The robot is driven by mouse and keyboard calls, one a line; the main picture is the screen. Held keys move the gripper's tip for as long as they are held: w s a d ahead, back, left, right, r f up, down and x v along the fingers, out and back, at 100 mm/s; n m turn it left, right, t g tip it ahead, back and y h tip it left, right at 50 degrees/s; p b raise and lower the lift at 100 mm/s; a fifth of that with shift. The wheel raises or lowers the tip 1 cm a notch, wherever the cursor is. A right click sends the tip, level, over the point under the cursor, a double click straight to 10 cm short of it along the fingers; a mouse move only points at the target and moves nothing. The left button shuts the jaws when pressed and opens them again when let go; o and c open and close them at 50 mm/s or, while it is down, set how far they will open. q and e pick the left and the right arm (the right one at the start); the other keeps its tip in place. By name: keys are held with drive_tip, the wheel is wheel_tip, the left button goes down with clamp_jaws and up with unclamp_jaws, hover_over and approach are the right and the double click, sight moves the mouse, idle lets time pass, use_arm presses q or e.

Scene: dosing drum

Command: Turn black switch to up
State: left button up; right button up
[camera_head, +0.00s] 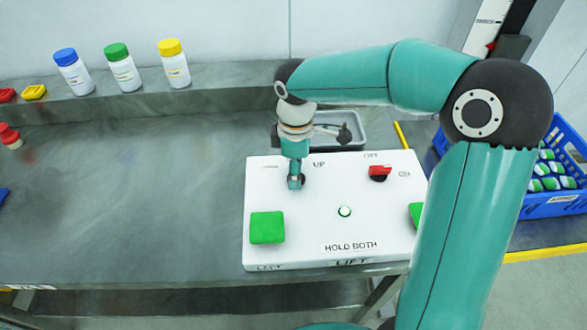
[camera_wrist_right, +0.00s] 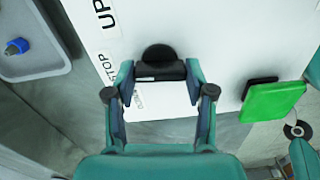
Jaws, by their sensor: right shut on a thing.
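The black switch (camera_wrist_right: 160,62) sits on the white control panel (camera_head: 300,222), near the panel's far left part. In the head view my right gripper (camera_head: 295,178) reaches down onto it from above and hides most of it. In the right wrist view my right gripper (camera_wrist_right: 160,78) has a finger on each side of the switch and is shut on it. The printed word UP (camera_wrist_right: 103,14) lies on the panel close to the switch. Which way the switch points is hard to tell. My left gripper is in neither view.
A grey tray (camera_head: 352,123) stands behind the panel. A blue crate (camera_head: 550,205) is at right.

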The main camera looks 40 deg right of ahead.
drive_tip(key=m, duration=0.4)
drive_tip(key=shift+w+d, duration=0.1)
drive_tip(key=shift+w, duration=0.1)
drive_tip(key=shift+r+m+b, duration=0.1)
drive_tip(key=shift+m+b, duration=0.35)
drive_tip(key=shift+m, duration=1.35)
drive_tip(key=o, duration=1)
drive_tip(key=shift+o, duration=0.8)
drive_tip(key=shift+s, duration=0.1)
wheel_tip(320, 180, up, 12)
